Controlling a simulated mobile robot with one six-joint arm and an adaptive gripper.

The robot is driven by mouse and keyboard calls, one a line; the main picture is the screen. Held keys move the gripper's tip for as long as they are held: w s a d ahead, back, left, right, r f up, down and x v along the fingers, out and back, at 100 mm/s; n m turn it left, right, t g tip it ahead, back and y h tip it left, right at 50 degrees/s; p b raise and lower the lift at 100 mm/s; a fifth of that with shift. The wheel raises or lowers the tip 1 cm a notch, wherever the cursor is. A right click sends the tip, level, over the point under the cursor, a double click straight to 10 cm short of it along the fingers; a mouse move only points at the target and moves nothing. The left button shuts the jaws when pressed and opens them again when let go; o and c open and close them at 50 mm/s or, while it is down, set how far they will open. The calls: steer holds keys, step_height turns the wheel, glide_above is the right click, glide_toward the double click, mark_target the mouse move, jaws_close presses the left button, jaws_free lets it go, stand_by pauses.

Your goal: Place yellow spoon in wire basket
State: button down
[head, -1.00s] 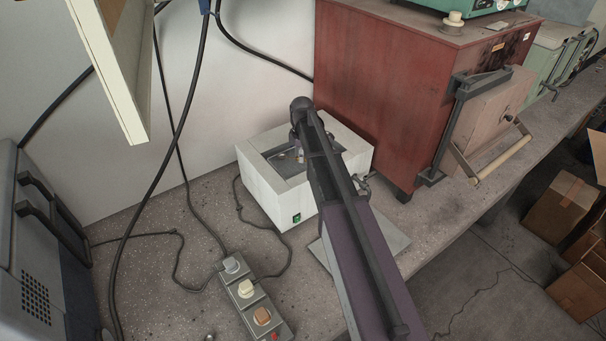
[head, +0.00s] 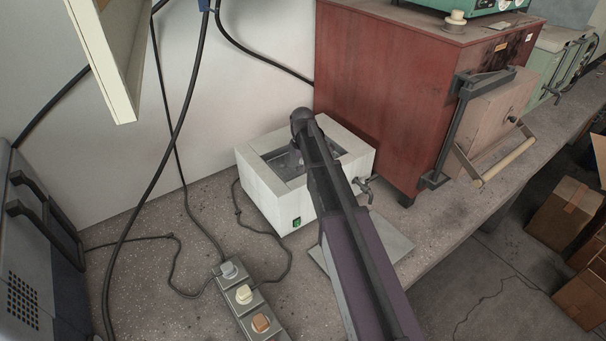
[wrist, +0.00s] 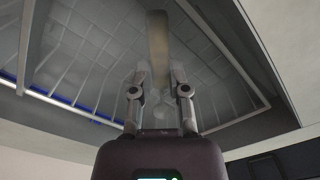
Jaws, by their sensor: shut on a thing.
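A long, dull yellow-tan piece, the yellow spoon (wrist: 158,48), runs up from between the fingertips of my gripper (wrist: 158,85) in the wrist view. The gripper is shut on it. A grid of thin wires, the wire basket (wrist: 95,52), spreads behind the spoon and fingers inside the white box's opening. In the head view, my arm reaches over the white box (head: 268,197) and hides most of my gripper and the spoon. I cannot tell whether the spoon touches the wires.
The white box has a tap (head: 366,187) on its right side. A red cabinet (head: 380,90) stands close behind at right. A power strip (head: 245,298) with cables lies in front. A metal plate (head: 385,240) lies partly under my arm.

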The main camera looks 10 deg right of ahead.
steer(key=shift+f+b, duration=1.1)
steer(key=shift+f, duration=0.35)
steer(key=shift+f, duration=0.2)
steer(key=c, duration=0.6)
jaws_free()
steer(key=shift+r, duration=0.1)
steer(key=shift+r, duration=0.2)
step_height(320, 180, up, 12)
steer(key=p, duration=1.2)
